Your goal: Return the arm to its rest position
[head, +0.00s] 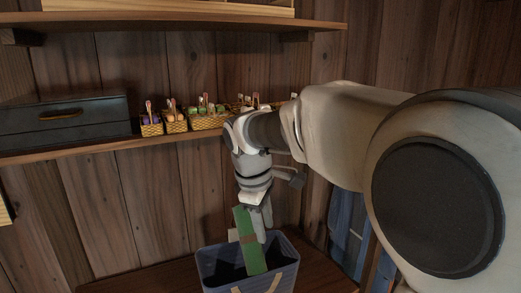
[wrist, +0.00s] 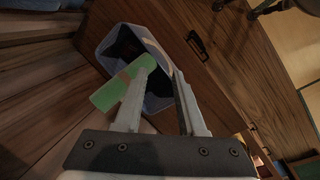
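My gripper (head: 259,222) points down over a blue-grey bin (head: 218,272) on a low wooden surface. In the wrist view, my gripper (wrist: 163,72) has its fingers apart, with no object visible between them. A long green object with a brown band (head: 246,240) stands tilted in the bin, its upper part above the rim. In the wrist view, the green object (wrist: 110,95) lies behind the left finger, which partly hides it. I cannot tell whether they touch. My arm stretches out from the right in the head view.
A wall shelf (head: 80,153) behind my gripper holds a dark box (head: 60,120) and several small yellow baskets (head: 208,122) of items. Another shelf (head: 180,22) is above. Blue cloth-like material (head: 348,225) hangs right of the bin. Wooden walls close in behind.

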